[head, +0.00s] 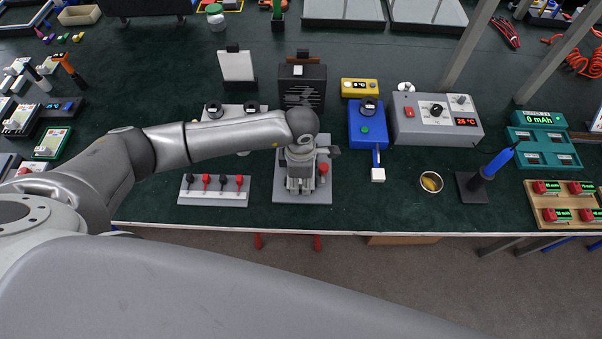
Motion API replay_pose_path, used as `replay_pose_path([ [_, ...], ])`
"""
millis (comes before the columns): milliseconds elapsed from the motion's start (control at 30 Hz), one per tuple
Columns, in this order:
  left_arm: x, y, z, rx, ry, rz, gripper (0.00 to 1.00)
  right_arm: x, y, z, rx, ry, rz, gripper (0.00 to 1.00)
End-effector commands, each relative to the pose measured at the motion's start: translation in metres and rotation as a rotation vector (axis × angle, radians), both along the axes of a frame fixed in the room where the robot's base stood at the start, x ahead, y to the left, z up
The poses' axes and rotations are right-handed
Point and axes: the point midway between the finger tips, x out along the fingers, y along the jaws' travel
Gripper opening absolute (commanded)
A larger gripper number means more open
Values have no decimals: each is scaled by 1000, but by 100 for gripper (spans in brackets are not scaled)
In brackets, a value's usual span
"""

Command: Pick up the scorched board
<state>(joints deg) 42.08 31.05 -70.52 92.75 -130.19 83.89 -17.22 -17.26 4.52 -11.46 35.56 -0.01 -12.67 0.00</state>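My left gripper (299,187) reaches in from the left and points down over a grey plate (318,196) near the front edge of the bench. A red-handled part (323,170) stands just right of the gripper on that plate. The fingertips are small and seen from above, so I cannot tell whether they are open or hold anything. No scorched board can be made out for certain; the gripper and wrist cover the middle of the plate. Green-edged boards or devices (52,143) lie at the far left, with no scorch mark that I can make out. My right gripper is not in view.
A strip with red and black plugs (213,199) lies left of the plate. A blue device (368,126), a grey control box (437,118), a small round cup (431,182) and a soldering-iron stand (473,187) are to the right. The dark green bench (405,205) is bare around the cup.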

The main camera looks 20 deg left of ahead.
Motion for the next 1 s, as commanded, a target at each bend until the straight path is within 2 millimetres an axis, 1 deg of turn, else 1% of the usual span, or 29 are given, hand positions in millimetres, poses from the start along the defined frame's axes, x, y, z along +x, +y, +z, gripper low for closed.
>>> replay_pose_path([
  [33,0,0,0,0,0,0,23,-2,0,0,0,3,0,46],
  [200,0,0,0,0,0,0,1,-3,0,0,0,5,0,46],
  [233,0,0,0,0,0,0,0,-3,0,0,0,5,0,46],
  [533,0,0,1,-1,-1,0,0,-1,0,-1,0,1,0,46],
  [667,1,0,4,-1,-2,-1,0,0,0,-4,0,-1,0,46],
  [767,1,0,11,-1,-3,-1,0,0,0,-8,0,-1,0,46],
  [867,2,0,23,-2,-6,-1,0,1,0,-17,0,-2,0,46],
  [900,2,0,30,-1,-7,-3,0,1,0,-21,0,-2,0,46],
  [1000,-11,-1,43,-1,-2,-4,0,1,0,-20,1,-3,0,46],
])
